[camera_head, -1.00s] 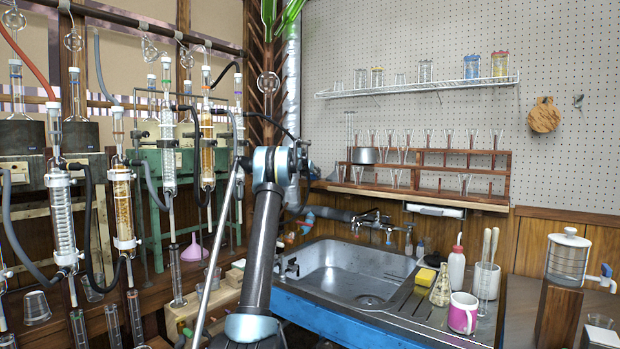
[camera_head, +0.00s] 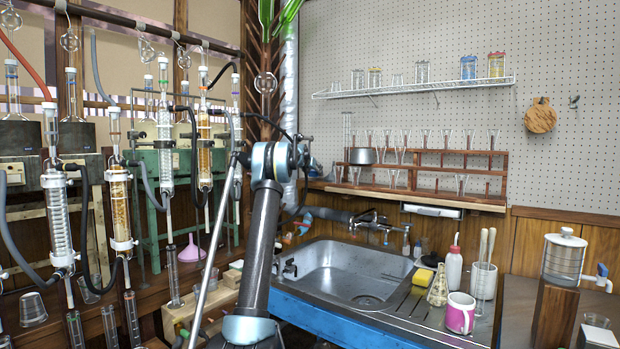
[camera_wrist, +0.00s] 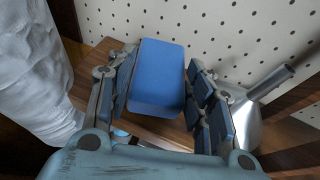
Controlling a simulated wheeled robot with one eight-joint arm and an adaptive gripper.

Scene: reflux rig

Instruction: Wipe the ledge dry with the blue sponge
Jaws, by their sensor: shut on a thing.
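The blue sponge (camera_wrist: 157,78) is a rounded block between the two fingers of my gripper (camera_wrist: 160,97) in the wrist view. My gripper is shut on it, with finger pads on both sides. A wooden surface, apparently the ledge (camera_wrist: 90,68), lies beneath and beside the sponge; I cannot tell whether the sponge touches it. In the head view the wooden ledge (camera_head: 395,195) runs along the foot of the pegboard wall, above the sink. The gripper and sponge are hidden there behind my arm. No wetness on the ledge can be made out.
A metal vessel with a handle (camera_wrist: 248,110) is close right of the fingers. A silvery duct (camera_wrist: 35,75) is close on the left. A tiered wooden rack (camera_head: 455,160) with glassware stands on the ledge. The sink (camera_head: 355,275) and a yellow sponge (camera_head: 424,277) are below.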

